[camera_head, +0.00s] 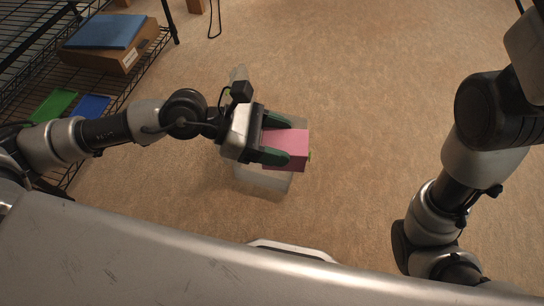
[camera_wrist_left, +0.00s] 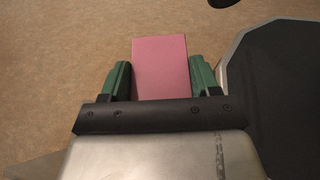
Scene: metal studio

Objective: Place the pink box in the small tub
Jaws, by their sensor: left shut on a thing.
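The pink box (camera_head: 291,148) is between the green fingers of my left gripper (camera_head: 275,140). The gripper is shut on it. In the left wrist view the pink box (camera_wrist_left: 160,67) sits between both fingers of the left gripper (camera_wrist_left: 161,82) and extends past their tips. A translucent small tub (camera_head: 262,180) shows below the gripper and box in the head view. The gripper and box cover much of it, and I cannot tell the height of the box over it. My right gripper is not in view; only the right arm shows.
A black wire shelf (camera_head: 45,50) stands at the left, with a cardboard box (camera_head: 112,55) carrying a blue item (camera_head: 105,31), a green tray (camera_head: 54,106) and a blue tray (camera_head: 93,106). The brown floor (camera_head: 385,90) is clear to the right of the tub.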

